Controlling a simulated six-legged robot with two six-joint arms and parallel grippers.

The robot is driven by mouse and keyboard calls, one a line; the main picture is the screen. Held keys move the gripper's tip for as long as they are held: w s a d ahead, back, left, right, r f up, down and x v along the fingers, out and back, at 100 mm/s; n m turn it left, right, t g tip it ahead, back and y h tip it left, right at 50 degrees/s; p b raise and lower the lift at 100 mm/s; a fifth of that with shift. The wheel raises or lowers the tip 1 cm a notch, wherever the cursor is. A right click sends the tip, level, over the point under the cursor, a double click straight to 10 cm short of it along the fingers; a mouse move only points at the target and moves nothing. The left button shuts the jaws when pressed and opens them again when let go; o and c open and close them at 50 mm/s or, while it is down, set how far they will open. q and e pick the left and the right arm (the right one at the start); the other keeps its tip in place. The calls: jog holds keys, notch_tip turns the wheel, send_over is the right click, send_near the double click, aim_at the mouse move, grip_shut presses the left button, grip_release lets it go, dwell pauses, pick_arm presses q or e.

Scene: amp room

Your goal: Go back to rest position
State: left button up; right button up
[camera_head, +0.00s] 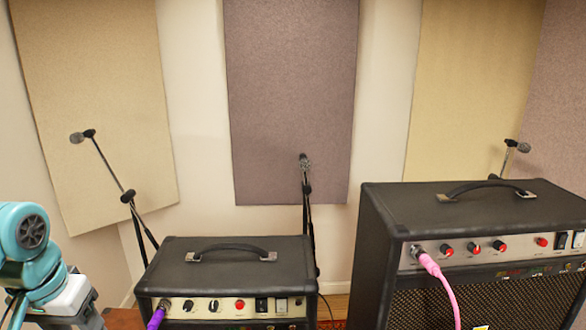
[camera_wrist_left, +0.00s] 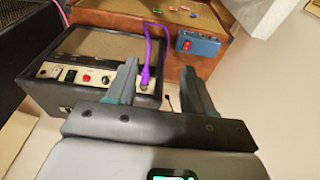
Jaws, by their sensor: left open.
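My left arm (camera_head: 40,262) comes in at the lower left of the head view, and its fingertips are not visible there. In the left wrist view my left gripper (camera_wrist_left: 158,68) has its two fingers apart with nothing held between them. A purple cable (camera_wrist_left: 151,46) shows beyond the fingers, apparently not gripped. My right arm and gripper are not in either view.
A small black amp (camera_head: 226,262) has a purple plug (camera_head: 157,316) in its panel. A larger amp (camera_head: 480,215) at right has a pink cable (camera_head: 444,284). Microphone stands (camera_head: 306,190) rise behind. A blue box (camera_wrist_left: 198,44) sits by a brown surface (camera_wrist_left: 178,18).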

pick_arm(q)
jog(key=w+d+f+h, duration=0.15)
jog(key=d+f, duration=0.25)
jog(key=f, duration=0.5)
jog(key=w+d+f+m+g, duration=0.1)
jog(key=w+d+f, duration=0.1)
jog(key=d+f, duration=0.5)
jog(key=w+d+f+h, duration=0.1)
jog(key=d+f, duration=0.1)
jog(key=f, duration=0.8)
jog(key=s+d+f+n+h, duration=0.1)
jog(key=s+d+f, duration=0.4)
jog(key=s+f, duration=0.3)
jog(key=s+d+f, duration=0.5)
jog(key=s+f, duration=0.3)
jog(key=f, duration=0.2)
jog(key=shift+s+d+f+n+g+h, duration=0.25)
jog(key=shift+s+f+n+g+h, duration=0.1)
jog(key=shift+s+f+n+g, duration=0.05)
